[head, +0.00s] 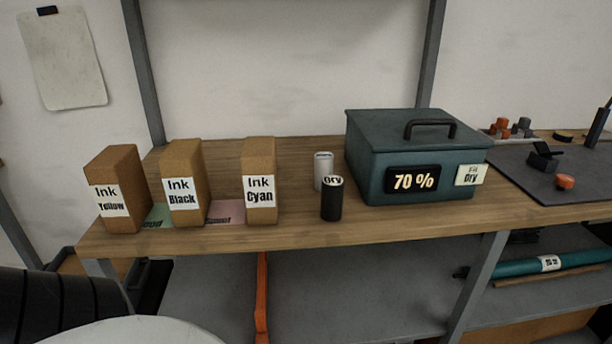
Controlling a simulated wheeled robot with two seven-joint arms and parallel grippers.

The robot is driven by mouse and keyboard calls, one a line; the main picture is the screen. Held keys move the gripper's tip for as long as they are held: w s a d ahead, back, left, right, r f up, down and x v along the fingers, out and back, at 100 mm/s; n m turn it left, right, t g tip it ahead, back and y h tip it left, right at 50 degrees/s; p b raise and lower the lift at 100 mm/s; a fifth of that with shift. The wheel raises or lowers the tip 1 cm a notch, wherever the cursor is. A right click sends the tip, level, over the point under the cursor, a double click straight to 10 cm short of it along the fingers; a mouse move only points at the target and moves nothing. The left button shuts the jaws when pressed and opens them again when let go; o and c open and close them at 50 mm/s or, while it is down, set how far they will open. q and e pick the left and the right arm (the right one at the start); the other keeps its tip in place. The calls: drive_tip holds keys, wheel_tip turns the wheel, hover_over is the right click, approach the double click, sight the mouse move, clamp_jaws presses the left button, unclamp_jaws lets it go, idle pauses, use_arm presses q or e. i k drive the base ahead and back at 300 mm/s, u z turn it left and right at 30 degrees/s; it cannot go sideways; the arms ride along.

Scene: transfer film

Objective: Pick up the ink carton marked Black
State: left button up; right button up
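The ink carton marked Black (186,161) is a brown upright box with a white label. It stands on the wooden bench (290,230) at the left, in the middle of a row of cartons. The carton marked Yellow (114,163) stands to its left and the one marked Cyan (260,163) to its right, with gaps between them. Neither of my grippers shows in the head view. Nothing is seen touching the Black carton.
A green card (156,217) and a pink card (226,210) lie between the cartons. A black canister marked Dry (331,206) and a white one (322,160) stand right of Cyan. A teal lidded box (380,140) reads 70 %. A dark mat (525,178) lies at the right.

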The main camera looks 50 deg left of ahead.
sight(182, 170)
drive_tip(key=z, duration=1.3)
drive_tip(key=k, duration=1.7)
drive_tip(key=u, duration=2.05)
